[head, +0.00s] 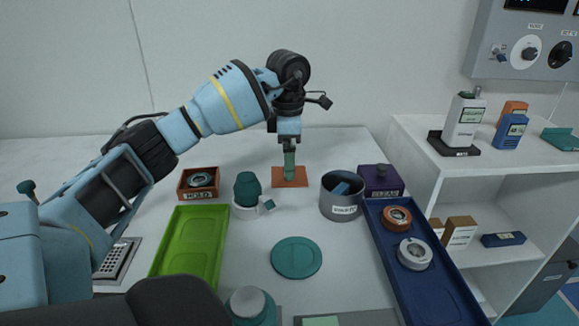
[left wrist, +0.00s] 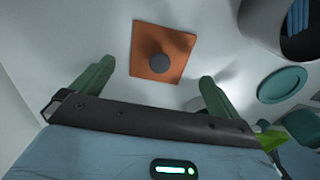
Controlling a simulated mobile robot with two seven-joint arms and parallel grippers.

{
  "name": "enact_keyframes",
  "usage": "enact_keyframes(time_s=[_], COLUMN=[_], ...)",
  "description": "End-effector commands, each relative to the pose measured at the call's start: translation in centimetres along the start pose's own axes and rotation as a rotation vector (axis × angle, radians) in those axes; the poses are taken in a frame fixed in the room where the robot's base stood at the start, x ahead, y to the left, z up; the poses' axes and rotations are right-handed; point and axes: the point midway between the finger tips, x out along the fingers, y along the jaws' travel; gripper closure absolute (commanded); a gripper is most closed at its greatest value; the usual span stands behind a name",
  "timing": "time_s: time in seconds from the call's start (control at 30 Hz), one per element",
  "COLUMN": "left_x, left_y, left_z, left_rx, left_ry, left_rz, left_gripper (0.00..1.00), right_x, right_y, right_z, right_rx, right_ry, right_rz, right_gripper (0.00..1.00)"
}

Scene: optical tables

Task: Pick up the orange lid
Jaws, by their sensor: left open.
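The orange lid (head: 300,181) is a flat square on the white table, toward the back. In the left wrist view the lid (left wrist: 147,71) shows whole, with a round dark grey knob (left wrist: 172,66) on its middle. My left gripper (head: 289,174) points down over the lid, and its green fingers hide the knob in the head view. In the left wrist view the left gripper (left wrist: 157,72) is open, one finger to each side of the lid, with nothing held. Whether the fingertips are level with the knob I cannot tell. My right gripper is not in view.
A grey labelled cup (head: 341,210) and a purple box (head: 392,184) stand right of the lid. A brown HOLD box (head: 183,193) and a teal-topped white container (head: 247,210) stand left. Green (head: 160,262) and blue (head: 440,289) trays lie in front, around a teal disc (head: 297,258).

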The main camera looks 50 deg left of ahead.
Motion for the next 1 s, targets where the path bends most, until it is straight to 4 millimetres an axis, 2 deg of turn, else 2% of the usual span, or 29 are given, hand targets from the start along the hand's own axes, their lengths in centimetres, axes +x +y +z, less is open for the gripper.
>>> enact_keyframes(time_s=[0.03,0.2,0.53,0.87,1.0], left_x=[1.0,2.9,3.4,3.4,3.3], left_y=[0.0,0.1,0.1,0.1,0.1], left_z=[-0.2,-0.2,-0.1,-0.1,-0.1], left_rx=[0.0,0.001,0.001,0.001,0.001], left_ry=[0.003,0.001,-0.001,-0.001,-0.001], left_rz=[-0.002,-0.001,0.001,0.0,0.001], left_gripper=[0.0,0.0,0.01,0.44,0.46], right_x=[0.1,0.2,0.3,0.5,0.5], right_y=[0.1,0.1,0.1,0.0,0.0], right_z=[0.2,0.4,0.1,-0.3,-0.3], right_rx=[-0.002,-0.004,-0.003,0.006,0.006], right_ry=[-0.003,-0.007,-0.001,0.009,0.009], right_rz=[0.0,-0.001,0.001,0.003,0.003], right_gripper=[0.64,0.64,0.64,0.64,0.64])
